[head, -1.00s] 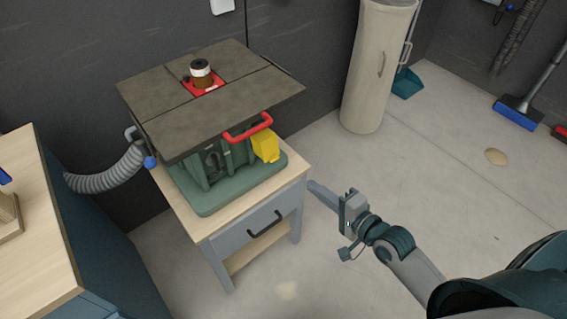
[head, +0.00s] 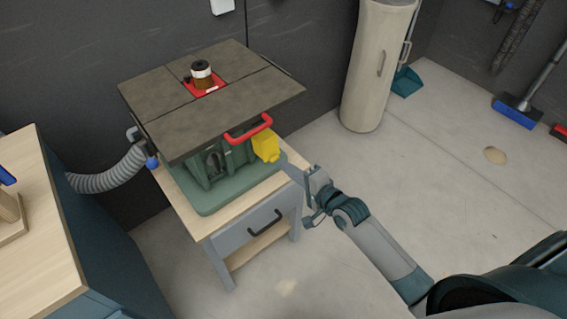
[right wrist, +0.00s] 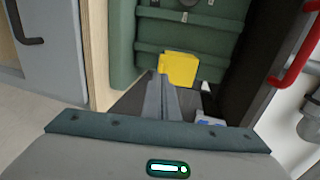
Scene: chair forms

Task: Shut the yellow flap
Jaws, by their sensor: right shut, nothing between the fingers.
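The yellow flap (head: 266,146) sits on the right side of the green machine body (head: 225,170), just below the red handle. In the right wrist view the yellow flap (right wrist: 180,69) is straight beyond my fingertips. My right gripper (head: 285,166) is shut and empty, its tips close to the flap's lower right in the head view. In the right wrist view the shut fingers (right wrist: 161,80) overlap the flap's lower left edge; I cannot tell whether they touch it. My left gripper is out of view.
The red handle (head: 248,130) juts out under the dark tabletop (head: 215,100), close above the flap. A wooden stand (head: 215,222) with a drawer carries the machine. A beige cylinder (head: 377,65) stands behind.

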